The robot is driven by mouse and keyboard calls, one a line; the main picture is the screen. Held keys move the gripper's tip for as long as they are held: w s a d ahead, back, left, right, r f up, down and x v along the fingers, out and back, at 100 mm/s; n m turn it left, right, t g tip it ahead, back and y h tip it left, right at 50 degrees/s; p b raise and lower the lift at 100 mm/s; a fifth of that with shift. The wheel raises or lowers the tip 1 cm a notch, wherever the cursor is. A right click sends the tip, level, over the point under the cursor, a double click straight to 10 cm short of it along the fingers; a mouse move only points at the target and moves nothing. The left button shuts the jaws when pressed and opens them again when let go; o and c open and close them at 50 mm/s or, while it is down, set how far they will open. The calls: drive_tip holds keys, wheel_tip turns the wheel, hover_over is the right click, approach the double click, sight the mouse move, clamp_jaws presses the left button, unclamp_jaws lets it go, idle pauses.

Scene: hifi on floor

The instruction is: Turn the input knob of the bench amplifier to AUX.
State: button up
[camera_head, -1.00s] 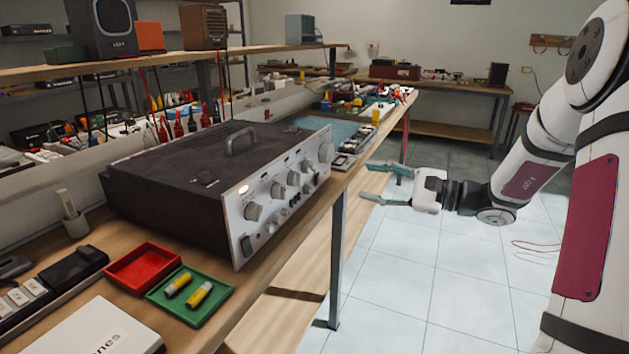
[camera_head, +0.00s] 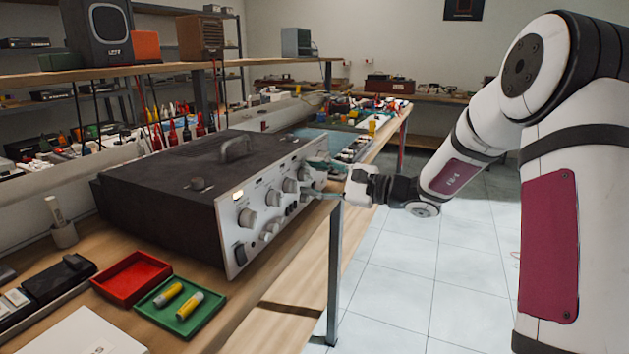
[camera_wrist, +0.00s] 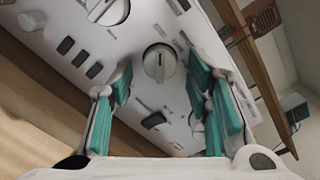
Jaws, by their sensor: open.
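The bench amplifier (camera_head: 165,190) is a dark box with a silver front panel (camera_head: 236,258) facing right, standing on the wooden bench. Several round knobs line the panel, among them a left knob (camera_head: 247,217) and a middle knob (camera_head: 273,197). My gripper (camera_head: 314,180) is open at the right part of the panel. In the wrist view a silver knob (camera_wrist: 160,62) shows between the two teal fingers of my gripper (camera_wrist: 161,85), with clear gaps on both sides. The panel lettering is too small to read, so I cannot tell which knob is the input knob.
A red tray (camera_head: 132,281) and a green tray (camera_head: 190,318) with two yellow cylinders lie on the bench in front. A shelf (camera_head: 150,72) with a speaker stands behind. The tiled floor (camera_head: 395,270) right of the bench is clear.

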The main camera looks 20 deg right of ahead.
drive_tip(key=shift+w+a, duration=0.1)
drive_tip(key=shift+a, duration=0.05)
drive_tip(key=shift+c, duration=0.6)
clamp_jaws()
